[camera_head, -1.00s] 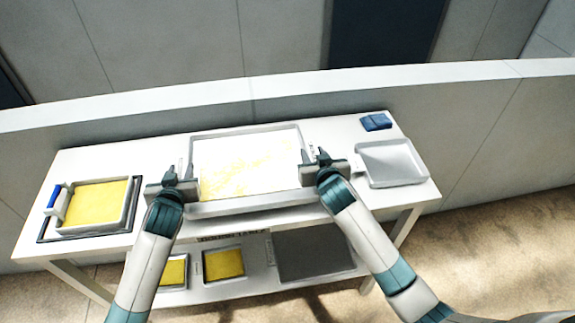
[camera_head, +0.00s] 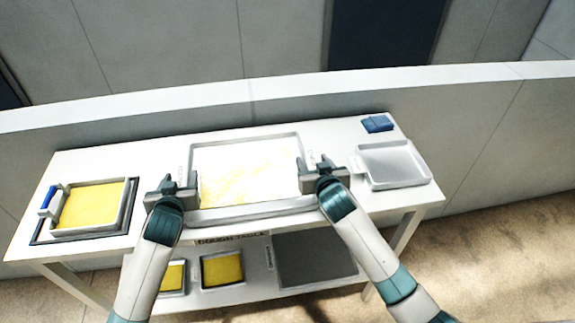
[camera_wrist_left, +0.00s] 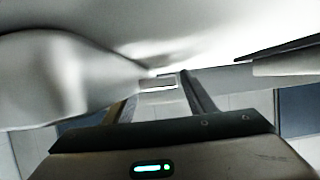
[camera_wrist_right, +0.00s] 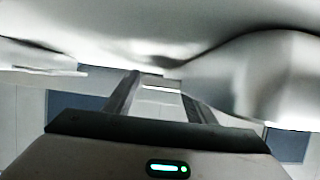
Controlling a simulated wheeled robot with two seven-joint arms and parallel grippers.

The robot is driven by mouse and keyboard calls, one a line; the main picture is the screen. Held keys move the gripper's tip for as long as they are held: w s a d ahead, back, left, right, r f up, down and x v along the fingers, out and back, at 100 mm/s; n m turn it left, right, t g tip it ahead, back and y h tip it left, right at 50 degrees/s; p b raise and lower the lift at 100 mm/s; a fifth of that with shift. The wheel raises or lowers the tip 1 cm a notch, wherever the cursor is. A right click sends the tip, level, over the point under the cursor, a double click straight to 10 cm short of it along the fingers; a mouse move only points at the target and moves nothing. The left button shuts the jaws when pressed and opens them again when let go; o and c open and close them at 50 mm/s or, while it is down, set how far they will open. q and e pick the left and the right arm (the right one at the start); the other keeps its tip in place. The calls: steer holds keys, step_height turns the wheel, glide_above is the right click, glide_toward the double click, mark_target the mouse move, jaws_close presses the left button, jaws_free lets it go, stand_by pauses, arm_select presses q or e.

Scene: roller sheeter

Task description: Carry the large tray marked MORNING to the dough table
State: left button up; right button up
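The large tray (camera_head: 250,211) is a wide, shallow metal tray with a pale, yellow-flecked surface. It appears to rest on the middle of the white dough table (camera_head: 350,207), near its front edge. No MORNING marking is legible. My left gripper (camera_head: 178,181) is at the tray's left side and my right gripper (camera_head: 316,164) is at its right side. In both wrist views the fingers stand apart, with a small pale piece showing between them. Contact with the tray's ends is hard to make out.
An empty grey tray (camera_head: 395,165) and a blue item (camera_head: 377,123) are at right. Smaller yellow trays (camera_head: 222,268) and a grey panel (camera_head: 315,258) are on the lower shelf. A low wall stands behind.

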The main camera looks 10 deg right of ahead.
arm_select(q)
steer(key=shift+s, duration=0.1)
steer(key=v, duration=1.1)
steer(key=shift+s+r, duration=0.25)
steer(key=shift+s, duration=0.1)
arm_select(e)
steer(key=v, duration=1.2)
stand_by(0.5)
